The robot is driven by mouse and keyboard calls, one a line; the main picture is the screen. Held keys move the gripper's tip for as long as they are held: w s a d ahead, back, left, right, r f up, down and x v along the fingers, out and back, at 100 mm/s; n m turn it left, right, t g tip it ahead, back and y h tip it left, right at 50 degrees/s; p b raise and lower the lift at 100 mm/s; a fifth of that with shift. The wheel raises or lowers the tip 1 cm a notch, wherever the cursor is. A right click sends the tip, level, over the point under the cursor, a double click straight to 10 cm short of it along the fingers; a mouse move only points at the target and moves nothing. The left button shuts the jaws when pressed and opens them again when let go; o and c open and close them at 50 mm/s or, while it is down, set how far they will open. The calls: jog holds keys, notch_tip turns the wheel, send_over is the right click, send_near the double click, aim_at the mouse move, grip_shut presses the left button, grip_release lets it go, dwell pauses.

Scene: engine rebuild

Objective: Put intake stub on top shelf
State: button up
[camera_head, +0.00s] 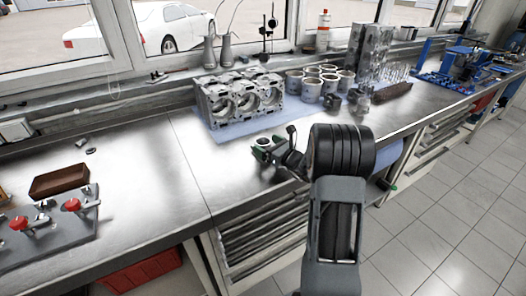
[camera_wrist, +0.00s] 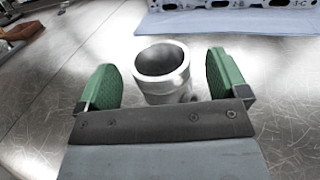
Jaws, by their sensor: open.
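The intake stub is a short, hollow metal cylinder (camera_wrist: 163,72) standing upright on the metal workbench in the wrist view. My gripper (camera_wrist: 163,78) is open, with one green-padded finger on each side of the stub and visible gaps between pads and metal. In the head view my gripper (camera_head: 266,147) is low over the bench, in front of the engine block. The stub is small there, between the green fingertips, and hard to make out. I cannot identify the top shelf in either view.
An engine block (camera_head: 240,98) sits on a blue mat (camera_head: 262,122) behind my gripper. Several cylinder liners (camera_head: 311,90) stand to its right. A fixture with red knobs (camera_head: 52,226) and a brown tray (camera_head: 59,181) are at the left. The bench (camera_head: 150,160) between is clear.

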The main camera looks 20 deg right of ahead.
jog(key=shift+w+a, duration=0.2)
jog(key=shift+w, duration=0.2)
jog(key=shift+c, duration=0.3)
jog(key=c, duration=1.1)
jog(key=shift+c, duration=0.6)
jog(key=shift+r, duration=0.1)
